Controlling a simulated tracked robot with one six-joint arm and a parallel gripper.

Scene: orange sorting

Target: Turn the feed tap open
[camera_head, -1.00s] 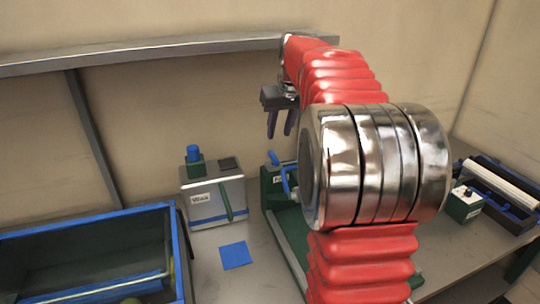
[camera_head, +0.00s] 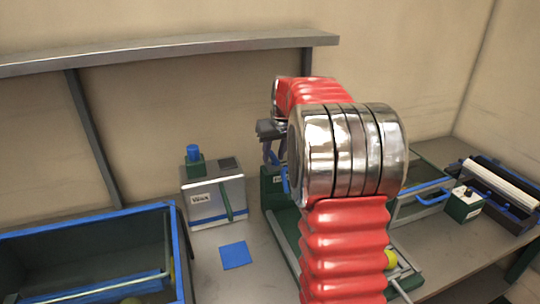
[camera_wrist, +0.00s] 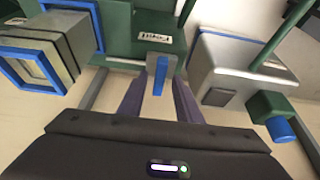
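A blue lever (camera_wrist: 158,76), seemingly the feed tap, sticks out from a green box (camera_wrist: 150,22) with a small label in the wrist view. In the head view the lever (camera_head: 284,181) shows beside my arm, and the green box (camera_head: 271,190) is partly hidden by the arm. My gripper (camera_wrist: 159,88) is open, its two purple fingers spread to the left and right of the lever in the wrist view. In the head view my gripper (camera_head: 271,154) is just above the lever. I cannot tell whether the fingers touch it.
A pale box labelled WAX (camera_head: 216,196) with a blue knob stands left of the green box. A blue square (camera_head: 235,255) lies on the bench. A blue-rimmed crate (camera_head: 179,245) is at left. A small green-and-white box (camera_head: 465,204) and a roller unit (camera_head: 500,185) are at right.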

